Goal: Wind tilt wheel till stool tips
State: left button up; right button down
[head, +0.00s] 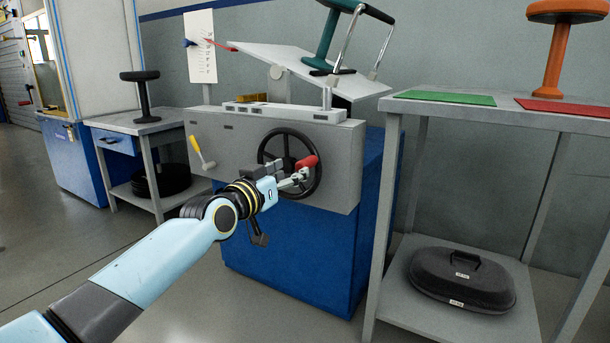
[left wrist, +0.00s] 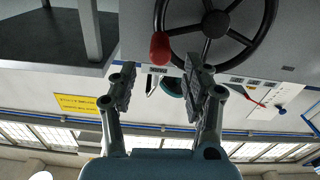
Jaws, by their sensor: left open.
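The black tilt wheel (head: 271,150) is on the front of the grey machine (head: 230,140), with a red knob (head: 307,162) on its right side. A white platform (head: 262,52) above slopes down to the right. A teal stool (head: 327,38) is on it, leaning, its top partly cut off. My left gripper (head: 296,180) is open just in front of the wheel, near the knob. In the left wrist view the wheel (left wrist: 208,22) fills the top, and the red knob (left wrist: 160,47) lies just past the gap between the open fingers (left wrist: 163,78). My right gripper is out of view.
A yellow-handled lever (head: 196,145) sits left of the wheel. A grey table (head: 480,112) with green (head: 445,98) and red (head: 570,107) mats and an orange stool (head: 556,50) stands right. A side table with a black stool (head: 143,98) stands left. A metal hoop frame (head: 350,40) is beside the teal stool.

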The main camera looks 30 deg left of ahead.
aim_at(299, 168)
pick_arm(q)
jog(key=w, duration=0.2)
jog(key=w+b, duration=0.1)
jog(key=w, duration=0.1)
jog(key=w+b, duration=0.1)
jog(key=w, duration=0.1)
jog(key=shift+d+f, duration=0.25)
jog(key=shift+f, duration=0.05)
jog(key=shift+w+r, duration=0.2)
jog(key=shift+w, duration=0.3)
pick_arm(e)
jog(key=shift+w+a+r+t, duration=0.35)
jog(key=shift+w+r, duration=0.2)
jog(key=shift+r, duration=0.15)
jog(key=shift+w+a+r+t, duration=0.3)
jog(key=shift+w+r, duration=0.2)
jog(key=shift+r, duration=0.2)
pick_arm(q)
grip_shut()
